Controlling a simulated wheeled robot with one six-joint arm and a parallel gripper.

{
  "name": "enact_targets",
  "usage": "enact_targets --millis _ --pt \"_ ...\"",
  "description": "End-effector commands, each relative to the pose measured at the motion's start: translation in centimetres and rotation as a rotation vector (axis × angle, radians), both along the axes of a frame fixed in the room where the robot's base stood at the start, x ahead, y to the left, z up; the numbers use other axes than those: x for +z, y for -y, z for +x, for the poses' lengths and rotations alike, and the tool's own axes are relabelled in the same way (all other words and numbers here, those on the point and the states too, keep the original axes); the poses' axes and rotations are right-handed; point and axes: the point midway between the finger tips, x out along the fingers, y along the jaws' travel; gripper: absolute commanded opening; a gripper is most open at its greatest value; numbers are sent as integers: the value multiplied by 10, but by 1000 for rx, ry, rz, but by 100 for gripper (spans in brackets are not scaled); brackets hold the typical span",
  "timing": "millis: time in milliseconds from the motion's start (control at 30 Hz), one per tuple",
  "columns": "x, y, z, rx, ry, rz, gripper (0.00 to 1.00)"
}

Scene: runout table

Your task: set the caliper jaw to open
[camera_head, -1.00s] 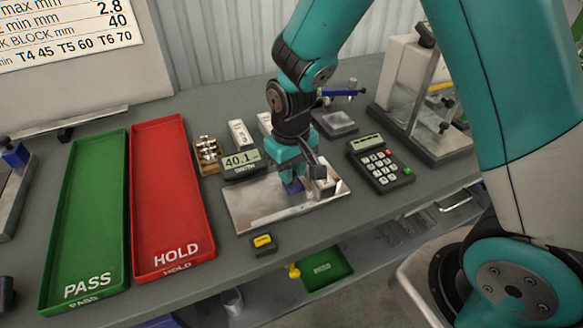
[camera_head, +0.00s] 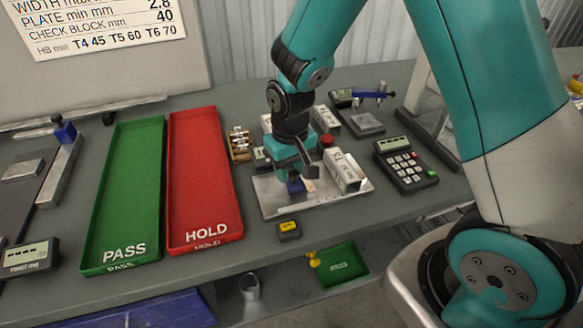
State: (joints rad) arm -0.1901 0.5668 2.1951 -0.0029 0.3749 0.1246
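The caliper seems to be the fixture on a shiny metal base plate (camera_head: 277,208) at the middle of the bench. A blue piece (camera_head: 295,186), apparently its jaw handle, shows just under my gripper (camera_head: 297,178). My gripper points down over the plate with its fingers at the blue piece. I cannot tell whether they are closed on it. A pale lettered block (camera_head: 347,170) stands on the plate right of my gripper. A small display (camera_head: 260,156) is mostly hidden by my gripper, so its reading cannot be read. The jaw's opening is also hidden.
Left are a green PASS tray (camera_head: 130,200) and a red HOLD tray (camera_head: 204,185). A keypad device (camera_head: 405,164) stands right. A small yellow-topped box (camera_head: 289,229) sits at the front edge. Another gauge with a blue lever (camera_head: 372,95) stands behind. A green bin (camera_head: 340,264) lies below.

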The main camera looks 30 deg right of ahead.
Motion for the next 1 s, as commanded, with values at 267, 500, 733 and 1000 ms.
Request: enact_targets --millis 267,500,733,1000 --pt "0 2 -1 -2 -3 -1 36" --pt "15 2 0 -2 1 -2 36" --pt "69 1 1 -1 7 -1 36" --pt "135 1 0 -1 4 0 36"
